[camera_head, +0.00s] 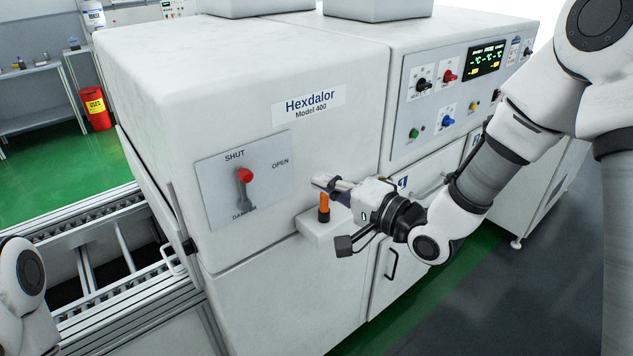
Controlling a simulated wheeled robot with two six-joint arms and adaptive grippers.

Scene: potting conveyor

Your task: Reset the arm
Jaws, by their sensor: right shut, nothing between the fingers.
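My right gripper (328,184) is shut and empty. It hangs in front of the white machine (330,135) labelled "Hexdalor Model 400", its fingers pointing left. In the picture it lies just above an orange handle-like thing (324,207) that stands upright on a small white ledge (320,230). I cannot tell whether they touch. My right arm reaches in from the upper right, bent at the elbow. Only a joint of my left arm shows at the lower left edge; its gripper is out of view.
A grey plate (220,200) left of my right gripper carries a red-knobbed lever (245,176), knob up, under "SHUT". A control panel (458,85) with knobs and a display is at right. A conveyor (110,245) runs at left. A red bin (95,108) stands behind on green floor.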

